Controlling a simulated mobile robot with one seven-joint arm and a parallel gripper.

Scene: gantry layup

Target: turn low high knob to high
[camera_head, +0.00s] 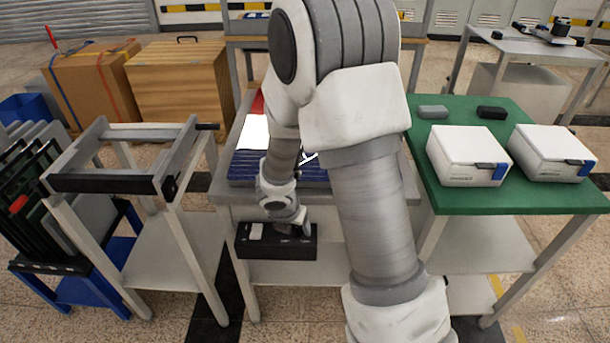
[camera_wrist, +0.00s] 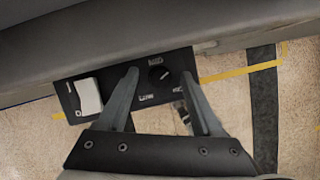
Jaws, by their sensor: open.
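A black control box (camera_head: 268,246) hangs on the front of the middle bench. In the wrist view its panel (camera_wrist: 68,98) carries a white rocker switch (camera_wrist: 88,96) at left and a round black knob (camera_wrist: 159,76) at right. Small white labels surround the knob; one at lower left seems to read LOW, the others are hard to read. My gripper (camera_wrist: 160,72) is open, with one finger on each side of the knob and gaps between. Whether the fingertips reach the knob's depth is unclear. In the head view my wrist is above the box's right end and the knob is hidden.
The bench edge (camera_wrist: 150,35) runs close above the panel. A grey frame stand (camera_head: 120,183) stands left of the bench. A green table (camera_head: 500,200) with two white boxes stands right. Open floor lies below and in front of the box.

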